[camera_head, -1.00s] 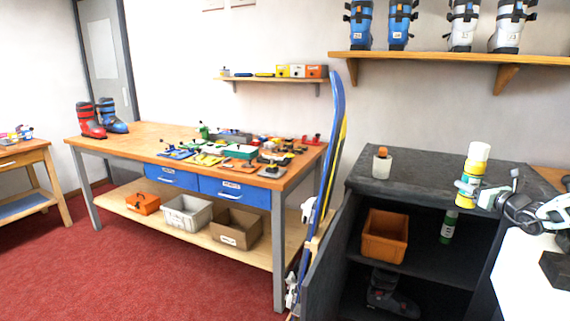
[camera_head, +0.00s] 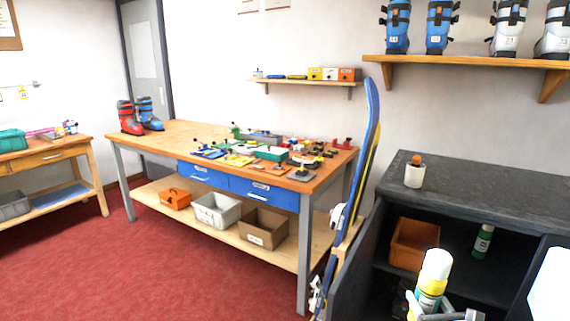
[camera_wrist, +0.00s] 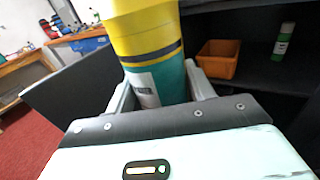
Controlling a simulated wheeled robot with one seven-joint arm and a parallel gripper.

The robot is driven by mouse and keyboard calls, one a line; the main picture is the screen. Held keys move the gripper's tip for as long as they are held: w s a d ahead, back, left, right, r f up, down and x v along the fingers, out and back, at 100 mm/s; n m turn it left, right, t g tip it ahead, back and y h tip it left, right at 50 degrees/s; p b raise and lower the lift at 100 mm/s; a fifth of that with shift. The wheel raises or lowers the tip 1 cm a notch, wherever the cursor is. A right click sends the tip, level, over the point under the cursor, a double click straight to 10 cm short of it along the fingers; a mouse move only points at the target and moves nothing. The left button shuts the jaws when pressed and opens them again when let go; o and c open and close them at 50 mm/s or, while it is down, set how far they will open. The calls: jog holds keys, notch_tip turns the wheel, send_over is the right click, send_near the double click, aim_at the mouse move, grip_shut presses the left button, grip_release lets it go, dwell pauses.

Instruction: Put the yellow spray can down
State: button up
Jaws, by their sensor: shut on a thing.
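The yellow spray can (camera_head: 433,283) has a white cap, a yellow upper body and a teal lower part. My gripper (camera_head: 446,314) is shut on it at the bottom right of the head view. The can stands roughly upright, tilted a little, in front of the open dark cabinet. In the wrist view the can (camera_wrist: 147,42) fills the top middle between the two fingers (camera_wrist: 160,95). Its top is cut off there, and its lower end is hidden by my gripper.
The dark cabinet (camera_head: 478,190) has a white pot with an orange top (camera_head: 414,172) on it. Inside are an orange bin (camera_head: 408,246) and a green bottle (camera_head: 483,241). Blue skis (camera_head: 352,170) lean left of it. The workbench (camera_head: 180,136) holds many tools; the red floor (camera_head: 165,270) is clear.

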jog(key=shift+s+a+f, duration=0.1)
jog(key=shift+s+a, duration=0.2)
jog(key=shift+s, duration=0.2)
jog(key=shift+s+a, duration=0.3)
jog(key=shift+s, duration=0.2)
jog(key=s+f, duration=0.4)
jog(key=f, duration=0.1)
jog(key=shift+s, duration=0.2)
jog(key=shift+w+f, duration=0.1)
